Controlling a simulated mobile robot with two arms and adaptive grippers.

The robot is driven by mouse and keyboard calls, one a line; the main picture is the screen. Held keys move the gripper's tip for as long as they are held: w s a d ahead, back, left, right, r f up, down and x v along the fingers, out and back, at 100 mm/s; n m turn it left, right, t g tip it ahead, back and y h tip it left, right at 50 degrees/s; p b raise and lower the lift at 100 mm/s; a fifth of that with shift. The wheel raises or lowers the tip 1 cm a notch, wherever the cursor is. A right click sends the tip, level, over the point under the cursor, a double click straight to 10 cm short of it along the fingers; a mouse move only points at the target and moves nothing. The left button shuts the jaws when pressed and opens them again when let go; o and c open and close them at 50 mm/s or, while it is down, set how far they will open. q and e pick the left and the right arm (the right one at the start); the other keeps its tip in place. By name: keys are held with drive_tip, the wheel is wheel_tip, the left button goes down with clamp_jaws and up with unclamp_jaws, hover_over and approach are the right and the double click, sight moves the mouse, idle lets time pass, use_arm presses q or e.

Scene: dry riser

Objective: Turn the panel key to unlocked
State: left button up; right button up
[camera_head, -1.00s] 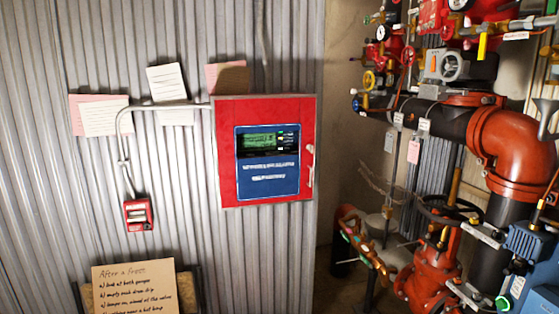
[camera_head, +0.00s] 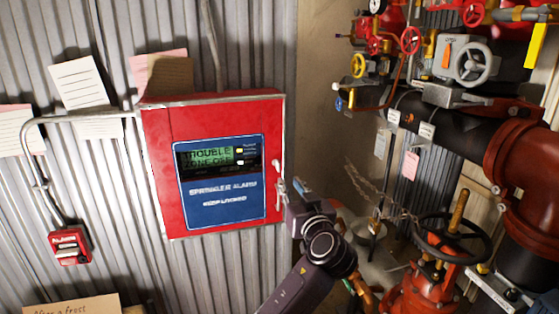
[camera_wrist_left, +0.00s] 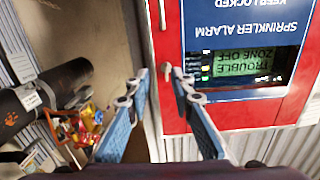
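The red alarm panel (camera_head: 160,170) hangs on the corrugated wall. Its screen reads "TROUBLE ZONE OFF", and its blue face says "SPRINKLER ALARM". The small pale panel key (camera_head: 276,164) sits on the panel's right edge, above a pale door handle (camera_head: 281,188). My left gripper (camera_head: 294,188) is in front of that right edge, just below and right of the key. The upside-down left wrist view shows the key (camera_wrist_left: 166,70) between the two open fingertips (camera_wrist_left: 160,75), apparently untouched. Which way the key is turned is too small to tell. My right gripper is out of view.
Red valves and pipes crowd the right, with a black handwheel (camera_head: 445,238) low down. A small red box (camera_head: 69,246) is on the wall at left, joined by grey conduit. Paper notes (camera_head: 78,82) hang above.

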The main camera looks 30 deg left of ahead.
sight(279, 166)
use_arm(q)
drive_tip(key=shift+n+y, duration=0.4)
drive_tip(key=shift+n, duration=0.1)
drive_tip(key=w+a+p, duration=0.1)
drive_tip(key=a, duration=0.1)
drive_tip(key=w+a+r+p, duration=0.1)
drive_tip(key=a, duration=0.1)
drive_tip(key=w+a+r+p, duration=0.1)
drive_tip(key=w+a, duration=0.1)
drive_tip(key=shift+r, duration=0.2)
drive_tip(key=shift+w+a+f, duration=0.1)
drive_tip(key=shift+w+a, duration=0.1)
clamp_jaws()
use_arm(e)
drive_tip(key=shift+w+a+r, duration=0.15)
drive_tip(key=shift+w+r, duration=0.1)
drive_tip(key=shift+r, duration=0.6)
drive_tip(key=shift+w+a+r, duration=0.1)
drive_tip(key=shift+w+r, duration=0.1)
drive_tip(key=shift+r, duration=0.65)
